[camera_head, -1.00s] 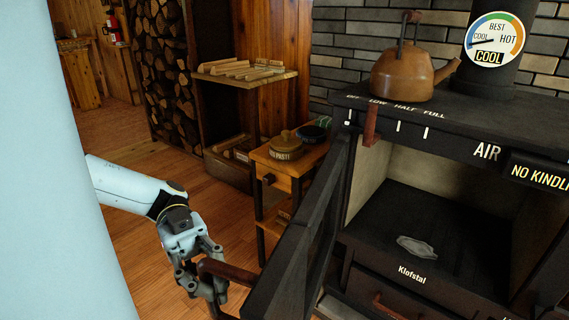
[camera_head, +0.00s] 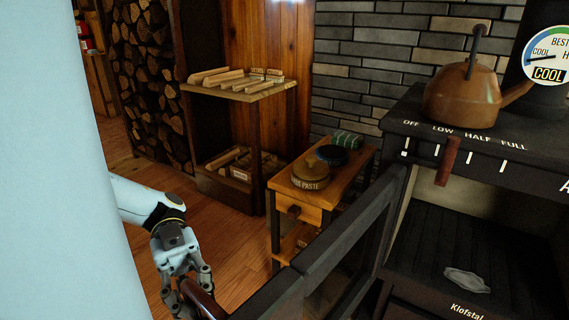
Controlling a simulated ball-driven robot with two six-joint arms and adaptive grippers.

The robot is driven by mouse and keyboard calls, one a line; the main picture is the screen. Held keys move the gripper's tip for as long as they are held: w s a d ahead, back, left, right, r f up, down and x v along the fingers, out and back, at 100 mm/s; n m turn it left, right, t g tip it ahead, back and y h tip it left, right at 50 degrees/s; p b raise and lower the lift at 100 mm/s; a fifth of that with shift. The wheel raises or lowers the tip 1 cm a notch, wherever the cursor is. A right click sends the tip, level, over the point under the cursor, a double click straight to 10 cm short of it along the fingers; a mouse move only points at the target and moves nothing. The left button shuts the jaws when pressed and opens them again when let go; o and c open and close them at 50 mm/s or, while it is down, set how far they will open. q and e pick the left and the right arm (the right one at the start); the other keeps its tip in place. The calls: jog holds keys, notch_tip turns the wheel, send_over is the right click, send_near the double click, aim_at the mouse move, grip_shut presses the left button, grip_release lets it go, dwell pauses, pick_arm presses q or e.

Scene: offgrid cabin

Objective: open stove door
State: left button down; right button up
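The stove door (camera_head: 325,250) is black-framed with a dark pane. It stands swung wide open, out toward me and to the left of the stove opening. Its brown-red handle (camera_head: 203,301) shows at the bottom edge of the picture. My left gripper (camera_head: 188,295) is at the handle, with its fingers on both sides of it, and looks shut on it; the fingertips are partly cut off by the frame. The black stove (camera_head: 480,160) shows its open firebox (camera_head: 470,245), with a pale crumpled piece inside. My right gripper is not in view.
A small wooden side table (camera_head: 285,190) with a round tin (camera_head: 310,173) stands just behind the open door. A copper kettle (camera_head: 463,95) sits on the stove top. A shelf with split wood (camera_head: 235,85) stands behind. Wooden floor is clear at left.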

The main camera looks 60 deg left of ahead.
pick_arm(q)
jog(key=c, duration=2)
grip_release()
jog(key=o, duration=0.8)
jog(key=shift+c, duration=0.2)
jog(key=a, duration=1.2)
jog(key=shift+s, duration=0.15)
